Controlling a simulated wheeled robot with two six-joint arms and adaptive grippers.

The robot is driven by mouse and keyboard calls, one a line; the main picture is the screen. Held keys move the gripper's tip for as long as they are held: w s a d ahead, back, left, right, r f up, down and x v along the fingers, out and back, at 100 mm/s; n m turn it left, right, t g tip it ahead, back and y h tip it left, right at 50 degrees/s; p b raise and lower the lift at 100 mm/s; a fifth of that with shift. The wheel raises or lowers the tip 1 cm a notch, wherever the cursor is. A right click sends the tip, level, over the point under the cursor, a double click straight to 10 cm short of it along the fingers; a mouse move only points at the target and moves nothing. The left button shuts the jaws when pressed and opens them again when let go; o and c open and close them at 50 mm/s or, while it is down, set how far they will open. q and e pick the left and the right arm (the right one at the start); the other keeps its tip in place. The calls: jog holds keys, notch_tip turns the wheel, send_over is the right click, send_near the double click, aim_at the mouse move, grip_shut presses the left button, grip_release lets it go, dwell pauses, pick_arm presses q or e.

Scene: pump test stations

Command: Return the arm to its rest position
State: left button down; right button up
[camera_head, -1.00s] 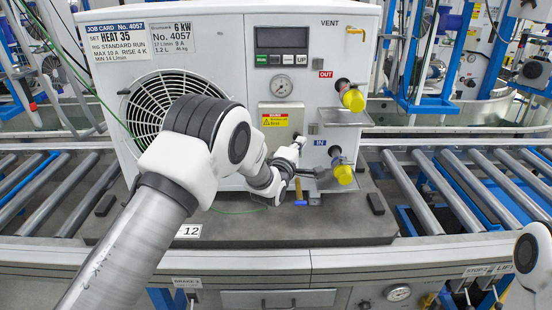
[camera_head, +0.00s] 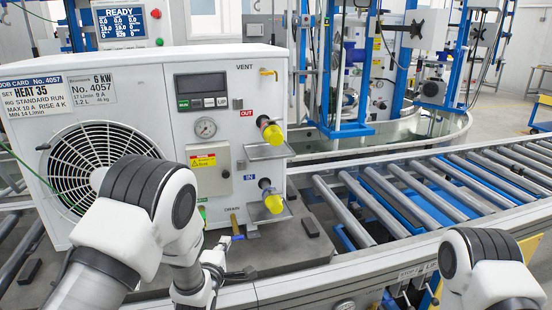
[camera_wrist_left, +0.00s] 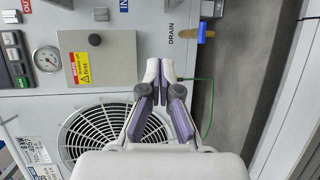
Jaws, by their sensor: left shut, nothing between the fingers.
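My left arm (camera_head: 135,225) reaches in from the lower left, in front of the white heat pump unit (camera_head: 140,75). My left gripper (camera_head: 245,273) is low in front of the unit, near the drain valve with its blue handle (camera_head: 237,237); the arm partly hides it. In the left wrist view the gripper's purple-padded fingers (camera_wrist_left: 163,68) are shut with nothing held, in front of the unit's panel. My right arm (camera_head: 485,265) shows only a white and black joint at the lower right; its gripper is out of view.
Yellow caps (camera_head: 272,134) stick out on the unit's right side, the lower one (camera_head: 274,203) close above the gripper. A roller conveyor (camera_head: 410,190) runs to the right. A blue-framed station (camera_head: 345,75) stands behind. The fan grille (camera_head: 85,160) is behind my arm.

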pick_arm(q)
jog(key=s+a+f+m+g+y+p, duration=0.1)
jog(key=s+a+f+g, duration=0.25)
jog(key=s+f, duration=0.5)
jog(key=s+a+f+m+g+p, duration=0.2)
jog(key=s+a+f+g, duration=0.15)
jog(key=s+f, duration=0.45)
jog(key=s+f+m+g, duration=0.3)
jog(key=s+m+g, duration=0.6)
jog(key=s, duration=1.7)
jog(key=m, duration=0.5)
jog(key=shift+d+m+g+h+p, duration=0.3)
jog(key=shift+m+p, duration=0.05)
jog(key=shift+m, duration=0.05)
pick_arm(e)
notch_tip(320, 180, up, 5)
jog(key=shift+f, duration=0.1)
pick_arm(q)
jog(key=shift+s+f, duration=0.1)
jog(key=shift+s, duration=0.05)
pick_arm(e)
jog(key=shift+w+a, duration=0.1)
jog(key=shift+a, duration=0.05)
